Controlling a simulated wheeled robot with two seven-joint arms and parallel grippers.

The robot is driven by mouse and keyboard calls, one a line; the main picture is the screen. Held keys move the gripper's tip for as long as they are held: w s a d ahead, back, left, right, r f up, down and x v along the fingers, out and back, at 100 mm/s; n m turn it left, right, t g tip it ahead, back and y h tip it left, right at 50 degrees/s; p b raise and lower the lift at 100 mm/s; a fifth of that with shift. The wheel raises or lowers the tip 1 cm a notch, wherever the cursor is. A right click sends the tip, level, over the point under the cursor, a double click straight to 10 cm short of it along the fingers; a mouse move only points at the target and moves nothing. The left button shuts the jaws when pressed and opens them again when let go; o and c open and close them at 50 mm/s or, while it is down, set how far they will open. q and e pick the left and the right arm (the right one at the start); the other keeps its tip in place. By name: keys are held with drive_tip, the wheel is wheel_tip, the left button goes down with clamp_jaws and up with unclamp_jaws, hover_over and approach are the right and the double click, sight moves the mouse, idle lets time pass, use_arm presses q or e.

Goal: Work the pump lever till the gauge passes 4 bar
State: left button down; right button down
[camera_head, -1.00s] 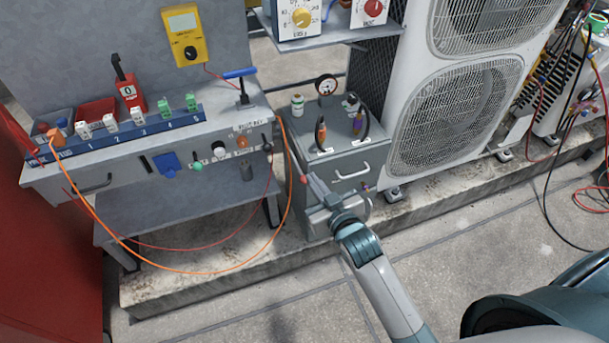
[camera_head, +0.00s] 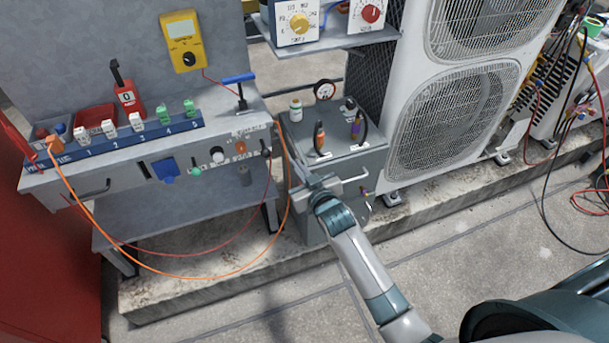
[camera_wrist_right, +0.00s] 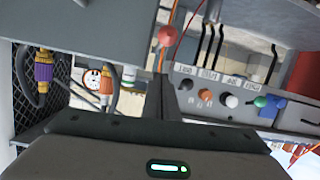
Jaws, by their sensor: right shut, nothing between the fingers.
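The round gauge (camera_head: 325,88) stands at the back of the grey cabinet (camera_head: 340,155); it also shows in the wrist view (camera_wrist_right: 92,78), and its needle is too small to read. A red ball knob (camera_wrist_right: 166,36) shows just beyond my fingertips in the wrist view; I cannot make it out in the head view now. A blue T-handle (camera_head: 239,77) stands on the bench's right end. I cannot tell for sure which of these is the pump lever. My right gripper (camera_head: 296,170) is shut and empty in front of the cabinet's left side. My left gripper is not in view.
The grey bench (camera_head: 150,150) with a blue numbered strip (camera_head: 110,145) is at left. An orange hose (camera_head: 185,276) loops below it. Two hose ends with an orange and a purple grip (camera_head: 355,128) stand on the cabinet. A large condenser (camera_head: 455,115) stands right. The floor in front is open.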

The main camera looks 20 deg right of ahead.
drive_tip(key=shift+s+d+f, duration=0.1)
drive_tip(key=shift+s+f, duration=0.35)
drive_tip(key=shift+f, duration=0.2)
drive_tip(key=shift+s+d+f, duration=0.1)
drive_tip(key=shift+s+f, duration=0.3)
drive_tip(key=shift+f, duration=0.2)
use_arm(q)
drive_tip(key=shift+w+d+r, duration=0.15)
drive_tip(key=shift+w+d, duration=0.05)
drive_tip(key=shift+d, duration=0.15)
use_arm(e)
drive_tip(key=shift+s+f, duration=0.25)
drive_tip(key=shift+f, duration=0.2)
drive_tip(key=shift+f, duration=0.1)
